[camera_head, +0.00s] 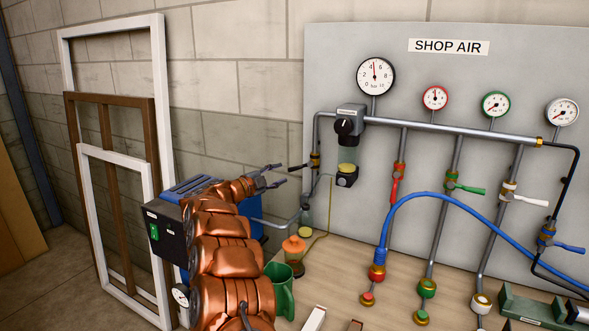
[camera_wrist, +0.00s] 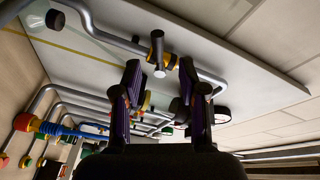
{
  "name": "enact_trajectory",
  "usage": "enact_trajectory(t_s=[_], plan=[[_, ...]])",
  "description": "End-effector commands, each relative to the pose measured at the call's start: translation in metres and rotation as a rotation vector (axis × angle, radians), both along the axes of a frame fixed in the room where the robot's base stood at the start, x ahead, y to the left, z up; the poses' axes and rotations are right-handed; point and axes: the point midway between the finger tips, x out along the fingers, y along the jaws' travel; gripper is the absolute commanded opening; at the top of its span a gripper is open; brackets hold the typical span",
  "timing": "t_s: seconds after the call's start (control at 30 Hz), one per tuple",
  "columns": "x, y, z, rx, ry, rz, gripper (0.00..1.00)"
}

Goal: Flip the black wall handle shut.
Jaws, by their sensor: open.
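The black wall handle (camera_head: 298,166) sticks out to the left from a brass-collared valve (camera_head: 315,160) on the vertical grey pipe at the panel's left edge. In the wrist view the handle (camera_wrist: 157,46) is seen nearly end-on, with brass on both sides of it. My gripper (camera_head: 279,174) is open and empty, just left of the handle's free end. In the wrist view its two dark fingers (camera_wrist: 160,68) appear on either side of the handle. I cannot tell whether a finger touches it.
The grey SHOP AIR panel (camera_head: 350,45) carries gauges and valves with red, green, white and blue levers. A regulator (camera_head: 350,125) hangs right of the handle. Below stand an orange-topped bottle (camera_head: 293,245) and a green jug (camera_head: 283,290). Frames (camera_head: 150,100) lean at left.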

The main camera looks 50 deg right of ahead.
Motion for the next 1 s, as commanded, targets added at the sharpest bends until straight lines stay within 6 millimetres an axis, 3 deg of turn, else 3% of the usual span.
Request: enact_trajectory(t_s=[0.27,0.7,1.0], plan=[[-0.004,-0.013,0.000,-0.001,0.001,-0.016,0.42],[-0.005,-0.063,0.001,-0.003,0.002,-0.015,0.42],[-0.006,-0.079,0.000,-0.002,0.000,-0.014,0.42]])
